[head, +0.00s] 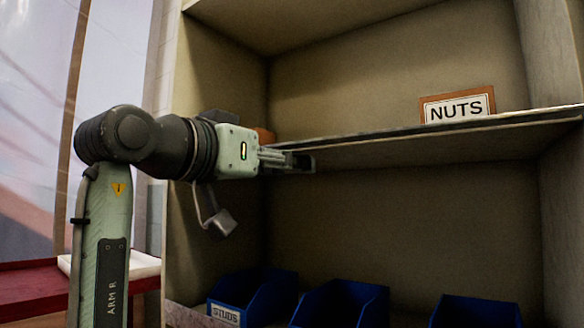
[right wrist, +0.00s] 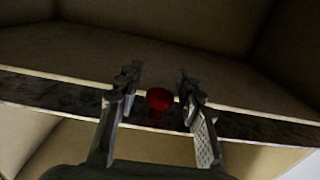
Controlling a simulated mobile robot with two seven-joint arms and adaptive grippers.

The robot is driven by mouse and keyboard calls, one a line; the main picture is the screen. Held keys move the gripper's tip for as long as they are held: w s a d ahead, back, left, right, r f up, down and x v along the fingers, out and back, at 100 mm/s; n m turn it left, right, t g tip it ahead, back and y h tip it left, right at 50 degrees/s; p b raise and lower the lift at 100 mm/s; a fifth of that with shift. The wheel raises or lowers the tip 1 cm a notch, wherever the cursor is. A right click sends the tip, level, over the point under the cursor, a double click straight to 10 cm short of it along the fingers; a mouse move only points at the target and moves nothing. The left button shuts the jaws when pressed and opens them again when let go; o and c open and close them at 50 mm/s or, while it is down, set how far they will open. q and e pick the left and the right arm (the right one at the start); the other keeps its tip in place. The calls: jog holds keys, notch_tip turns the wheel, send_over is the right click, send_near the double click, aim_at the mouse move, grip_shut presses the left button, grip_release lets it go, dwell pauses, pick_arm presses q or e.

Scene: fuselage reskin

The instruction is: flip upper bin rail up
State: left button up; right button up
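The upper bin rail (head: 450,124) is a thin strip along the front edge of the upper shelf. In the right wrist view the rail (right wrist: 60,92) is a dark band with pale edges crossing the picture. A red knob (right wrist: 159,100) sits on it, between my right gripper's fingers. My right gripper (head: 303,162) is at the left part of the shelf edge in the head view. In the right wrist view the gripper (right wrist: 158,80) is open, its fingers apart on both sides of the knob. The knob is hidden in the head view. My left gripper is not in view.
A NUTS sign (head: 457,106) stands on the upper shelf. Blue bins (head: 345,303) stand on the lower level, one labelled STUDS (head: 225,315). The cabinet's left wall (head: 218,90) is close to my right arm. A red surface (head: 35,290) lies at lower left.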

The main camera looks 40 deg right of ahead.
jog(key=shift+x, duration=0.8)
grip_shut()
